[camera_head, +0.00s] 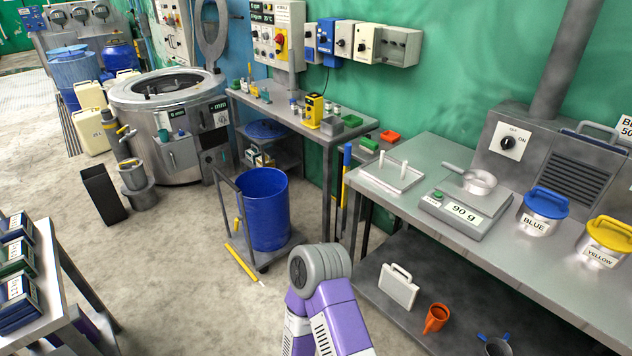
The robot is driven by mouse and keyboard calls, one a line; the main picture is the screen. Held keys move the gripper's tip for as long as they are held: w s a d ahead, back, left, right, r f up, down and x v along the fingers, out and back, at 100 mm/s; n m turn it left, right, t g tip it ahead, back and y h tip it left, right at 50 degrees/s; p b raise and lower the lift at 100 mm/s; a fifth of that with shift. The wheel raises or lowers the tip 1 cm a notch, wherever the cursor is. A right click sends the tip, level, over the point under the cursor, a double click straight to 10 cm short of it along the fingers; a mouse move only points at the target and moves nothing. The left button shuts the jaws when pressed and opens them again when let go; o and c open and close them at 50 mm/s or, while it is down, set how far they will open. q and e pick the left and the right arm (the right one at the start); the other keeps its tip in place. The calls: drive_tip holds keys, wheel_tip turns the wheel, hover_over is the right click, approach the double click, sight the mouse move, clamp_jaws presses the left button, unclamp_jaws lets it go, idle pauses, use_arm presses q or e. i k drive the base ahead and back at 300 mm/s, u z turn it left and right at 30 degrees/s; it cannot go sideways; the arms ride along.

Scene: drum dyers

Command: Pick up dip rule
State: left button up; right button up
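Two long yellow things could be the dip rule; I cannot tell which. One is an upright yellow strip with a blue upper part (346,172), standing by the left end of the right-hand steel table. The other is a yellow stick (243,263) with a pale tip, lying on the floor beside the blue drum's trolley. Neither has a gripper near it. A purple and grey link of my own arm shows at the bottom centre. Neither of my grippers is in view.
A blue drum (264,208) stands on a wheeled trolley (278,254). The right-hand table (405,217) bears a scale (462,212) and lidded pots. A steel dyeing drum (170,95) stands further back. A low table with boxes is at lower left. Open floor lies between.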

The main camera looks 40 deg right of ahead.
sight(345, 188)
drive_tip(key=z, duration=0.2)
drive_tip(key=i, duration=1.95)
drive_tip(key=z, duration=1.65)
drive_tip(key=i, duration=1.2)
drive_tip(key=z, duration=1.1)
